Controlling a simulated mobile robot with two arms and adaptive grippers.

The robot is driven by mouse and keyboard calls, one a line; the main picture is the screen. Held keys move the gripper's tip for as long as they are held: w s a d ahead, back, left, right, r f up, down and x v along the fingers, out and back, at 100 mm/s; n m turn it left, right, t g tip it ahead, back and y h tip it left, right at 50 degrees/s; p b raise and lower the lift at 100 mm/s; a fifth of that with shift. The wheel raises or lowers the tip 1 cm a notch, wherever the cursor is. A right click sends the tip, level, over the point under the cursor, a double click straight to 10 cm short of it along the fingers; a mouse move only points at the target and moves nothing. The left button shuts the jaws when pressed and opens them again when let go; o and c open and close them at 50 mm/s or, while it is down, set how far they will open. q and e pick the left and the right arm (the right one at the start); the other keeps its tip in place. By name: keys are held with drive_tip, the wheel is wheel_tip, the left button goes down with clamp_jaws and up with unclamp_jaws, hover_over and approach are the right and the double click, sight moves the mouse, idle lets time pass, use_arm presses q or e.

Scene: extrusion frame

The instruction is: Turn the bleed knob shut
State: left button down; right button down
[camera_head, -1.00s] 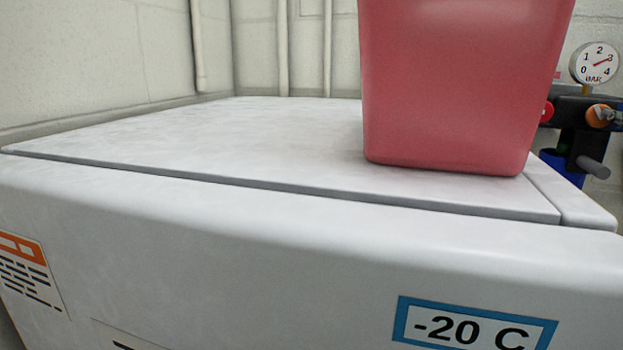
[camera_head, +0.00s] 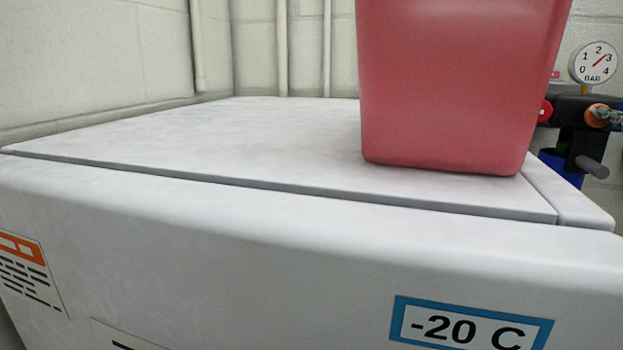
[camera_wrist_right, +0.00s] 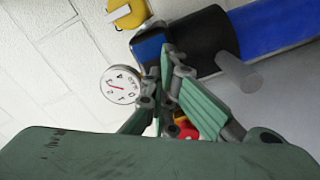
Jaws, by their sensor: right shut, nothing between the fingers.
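A dark regulator assembly (camera_head: 572,138) stands behind the freezer's right end in the head view. It carries a red knob (camera_head: 545,111) on its left and an orange knob (camera_head: 597,114) in front. I cannot tell which one is the bleed knob. A grey stub (camera_head: 591,166) juts out below. In the right wrist view, my right gripper (camera_wrist_right: 166,72) is shut and empty, its tips close to the dark body (camera_wrist_right: 202,38); contact is unclear. A red part (camera_wrist_right: 187,130) shows partly hidden between the fingers. My left gripper is not in view.
A white pressure gauge (camera_head: 594,63) tops the assembly. A large red bin (camera_head: 450,85) stands on the white freezer lid (camera_head: 230,140) and partly blocks the view. The lid left of it is clear. The wrist view also shows a yellow part (camera_wrist_right: 128,13) and blue cylinder (camera_wrist_right: 275,28).

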drive_tip(key=shift+a, duration=0.2)
idle(0.5)
drive_tip(key=shift+w+f, duration=0.1)
drive_tip(key=shift+f, duration=0.15)
drive_tip(key=shift+w+a+f, duration=0.1)
drive_tip(key=shift+a+f, duration=0.3)
drive_tip(key=shift+f, duration=0.45)
idle(0.4)
drive_tip(key=b+v, duration=0.5)
drive_tip(key=shift+s, duration=0.3)
